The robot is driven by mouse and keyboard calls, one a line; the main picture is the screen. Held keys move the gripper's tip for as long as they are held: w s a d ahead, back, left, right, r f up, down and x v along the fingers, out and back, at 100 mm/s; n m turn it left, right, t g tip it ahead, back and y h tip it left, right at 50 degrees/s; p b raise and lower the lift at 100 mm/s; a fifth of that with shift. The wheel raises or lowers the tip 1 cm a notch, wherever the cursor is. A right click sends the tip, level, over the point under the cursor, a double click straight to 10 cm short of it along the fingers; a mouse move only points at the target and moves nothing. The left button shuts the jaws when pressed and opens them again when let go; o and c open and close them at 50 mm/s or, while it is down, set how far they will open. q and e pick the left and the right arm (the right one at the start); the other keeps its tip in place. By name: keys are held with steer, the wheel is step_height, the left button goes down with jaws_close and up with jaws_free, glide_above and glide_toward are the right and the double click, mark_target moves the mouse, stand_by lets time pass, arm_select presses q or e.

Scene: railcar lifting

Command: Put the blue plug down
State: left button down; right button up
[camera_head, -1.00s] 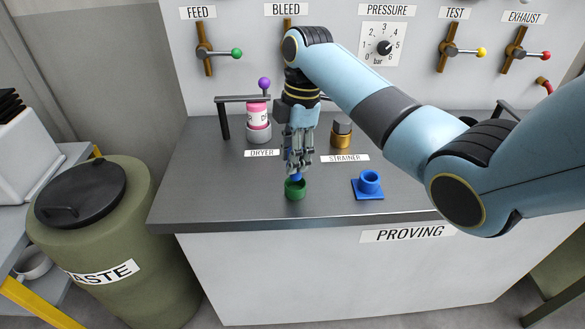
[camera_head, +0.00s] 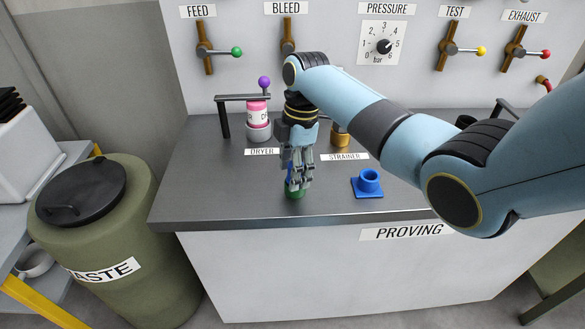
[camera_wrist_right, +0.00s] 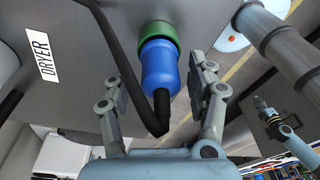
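The blue plug (camera_wrist_right: 160,72) shows in the right wrist view with its nose in the green socket (camera_wrist_right: 158,34) and a black cable from its rear end. My right gripper (camera_wrist_right: 163,82) is open around the plug, with a gap visible on each side between finger and plug. In the head view the right gripper (camera_head: 297,180) points down over the green socket (camera_head: 294,193) and mostly hides the plug. A small gripper, seemingly my left one (camera_wrist_right: 263,104), shows far off in the right wrist view; its fingers are too small to read.
A blue socket (camera_head: 368,181) on a square base stands to the right on the grey bench (camera_head: 230,205). The pink dryer canister (camera_head: 257,114) and brass strainer (camera_head: 341,138) stand behind. The green waste bin (camera_head: 100,220) is at left. The front left of the bench is clear.

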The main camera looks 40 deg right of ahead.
steer(key=shift+r, duration=0.15)
step_height(320, 180, up, 12)
steer(key=d+b, duration=0.1)
steer(key=shift+d, duration=0.35)
